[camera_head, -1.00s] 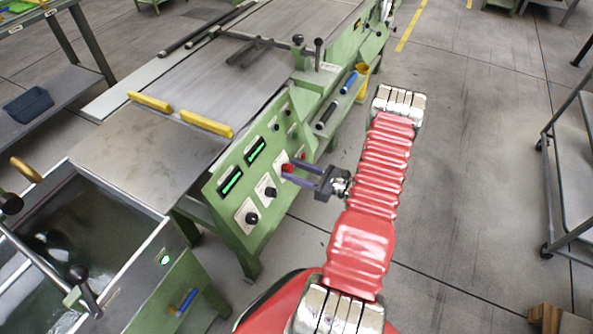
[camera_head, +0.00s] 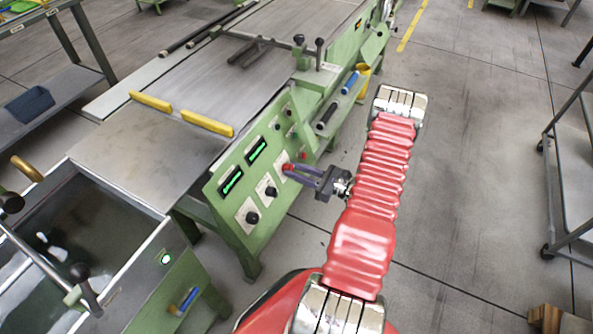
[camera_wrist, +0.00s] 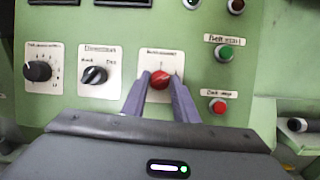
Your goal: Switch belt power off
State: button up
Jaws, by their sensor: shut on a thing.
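A red rotary knob (camera_wrist: 160,79) sits on a white label plate on the green control panel (camera_wrist: 60,125). My gripper (camera_wrist: 160,85) has its two purple fingers closed around the sides of this knob. In the head view my gripper (camera_head: 290,170) reaches the panel from the right, its fingertips at the knob, which is partly hidden. Lettering on the knob's plate is too blurred to read. Left of it is a black knob (camera_wrist: 95,75) on its own plate, and further left another black knob (camera_wrist: 38,70). The two displays (camera_head: 256,150) on the panel glow green.
Right of the held knob are a green button (camera_wrist: 224,53) and a red button (camera_wrist: 218,106). A liquid-filled tank (camera_head: 70,240) stands at lower left. Yellow bars (camera_head: 206,123) lie on the machine bed. A grey cart (camera_head: 570,180) stands right; the floor between is open.

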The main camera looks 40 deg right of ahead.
jog(key=shift+d+n, duration=0.15)
jog(key=shift+n, duration=0.15)
jog(key=n+g+y, duration=0.1)
jog(key=n, duration=0.3)
jog(key=n+g+y, duration=0.1)
jog(key=n+g, duration=0.1)
jog(key=n, duration=0.3)
jog(key=n+g+y, duration=0.1)
jog(key=n, duration=0.3)
jog(key=shift+w+d+r+n+g+y, duration=0.2)
jog(key=shift+d+r+n+g+y, duration=0.1)
jog(key=shift+n, duration=0.1)
jog(key=shift+a, duration=0.1)
jog(key=o, duration=1)
jog(key=v, duration=1.3)
jog(key=shift+s+d, duration=0.2)
jog(key=shift+s, duration=0.1)
